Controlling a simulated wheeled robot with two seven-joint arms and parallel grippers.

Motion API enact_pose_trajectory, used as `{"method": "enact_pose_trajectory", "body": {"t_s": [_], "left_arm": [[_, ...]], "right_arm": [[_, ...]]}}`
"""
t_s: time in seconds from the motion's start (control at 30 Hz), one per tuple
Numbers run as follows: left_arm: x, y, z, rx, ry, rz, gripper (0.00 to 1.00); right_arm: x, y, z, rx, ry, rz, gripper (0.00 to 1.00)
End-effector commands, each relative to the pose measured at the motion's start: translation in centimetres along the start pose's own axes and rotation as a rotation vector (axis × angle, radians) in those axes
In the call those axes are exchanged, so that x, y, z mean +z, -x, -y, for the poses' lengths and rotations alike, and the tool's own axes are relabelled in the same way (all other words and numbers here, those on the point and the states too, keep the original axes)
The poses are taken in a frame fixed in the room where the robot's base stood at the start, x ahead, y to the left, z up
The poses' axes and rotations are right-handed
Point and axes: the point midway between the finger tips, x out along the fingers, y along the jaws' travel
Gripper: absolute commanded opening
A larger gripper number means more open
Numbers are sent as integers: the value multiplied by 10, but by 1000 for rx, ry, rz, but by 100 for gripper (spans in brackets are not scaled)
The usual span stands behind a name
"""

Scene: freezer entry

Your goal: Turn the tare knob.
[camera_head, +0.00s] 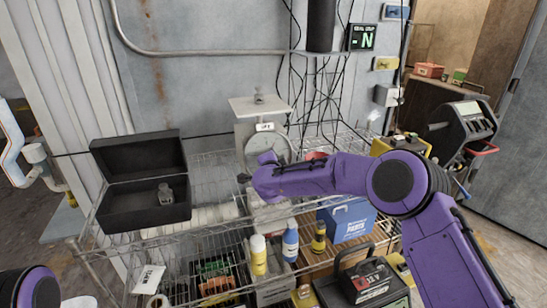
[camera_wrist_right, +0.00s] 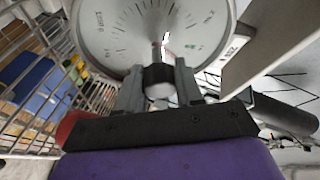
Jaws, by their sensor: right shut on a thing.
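A pale scale (camera_head: 243,127) with a flat top pan stands on the wire rack, and a small metal weight (camera_head: 258,97) is on the pan. Its round dial face (camera_head: 283,147) is partly covered by my right arm in the head view. The dial (camera_wrist_right: 125,30) fills the top of the right wrist view. My right gripper (camera_wrist_right: 158,77) is shut on the dark tare knob (camera_wrist_right: 158,74) just below the dial, one finger on each side. In the head view my right wrist hides the knob and the fingertips. My left gripper is out of view.
An open black case (camera_head: 140,215) with a small weight (camera_head: 165,194) inside sits left of the scale. Bottles (camera_head: 290,242), a blue parts box (camera_head: 347,220) and a battery (camera_head: 368,280) fill the lower shelf. Cables hang behind the scale near a lit display (camera_head: 362,38).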

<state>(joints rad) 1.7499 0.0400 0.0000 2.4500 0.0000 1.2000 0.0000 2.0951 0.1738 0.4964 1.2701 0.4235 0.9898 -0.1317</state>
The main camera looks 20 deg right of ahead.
Motion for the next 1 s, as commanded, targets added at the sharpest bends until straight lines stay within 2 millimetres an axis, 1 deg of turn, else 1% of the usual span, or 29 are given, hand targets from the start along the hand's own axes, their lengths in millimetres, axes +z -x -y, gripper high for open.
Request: {"method": "enact_pose_trajectory", "body": {"t_s": [0.7, 1.0], "left_arm": [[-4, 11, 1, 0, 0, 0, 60], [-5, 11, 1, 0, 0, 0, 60]], "right_arm": [[-2, -1, -1, 265, -627, -16, 5], [-1, -1, -2, 355, -842, -21, 5]]}}
